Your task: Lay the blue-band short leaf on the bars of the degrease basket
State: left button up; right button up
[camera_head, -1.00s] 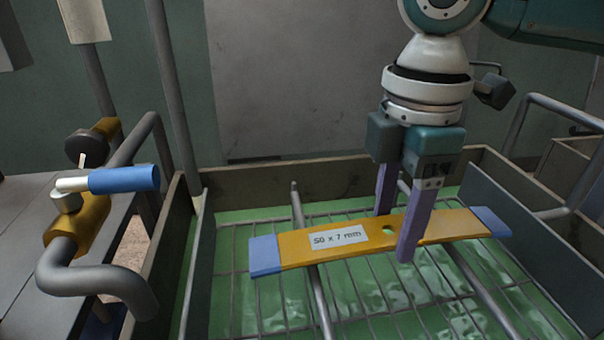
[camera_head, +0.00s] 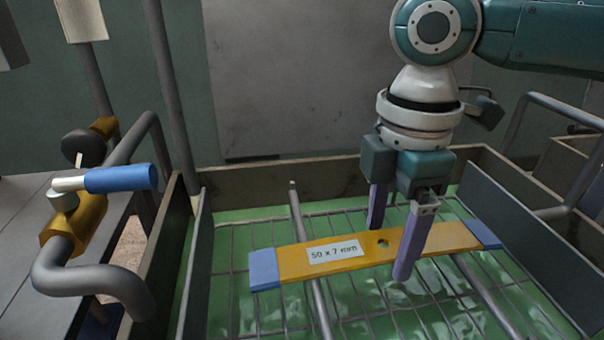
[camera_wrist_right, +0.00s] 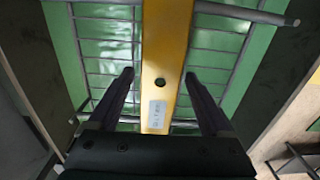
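The blue-band short leaf (camera_head: 350,252) is a flat yellow-orange bar with blue ends, a small hole and a white label reading "50 x 7 mm". In the head view it lies across the two thick bars of the degrease basket (camera_head: 319,306), over the wire grid. My right gripper (camera_head: 388,250) is open, with its purple fingers on either side of the leaf. In the right wrist view the leaf (camera_wrist_right: 165,60) runs between the fingers (camera_wrist_right: 160,85) with a gap on both sides. My left gripper is not in view.
Green liquid (camera_head: 262,310) shows below the grid. Tank walls (camera_head: 285,172) surround the basket, with a grey panel (camera_head: 515,230) at the right. A pipe with a blue-handled valve (camera_head: 120,179) stands at the left.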

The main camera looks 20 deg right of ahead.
jog(key=shift+o, duration=0.5)
jog(key=shift+r, duration=0.1)
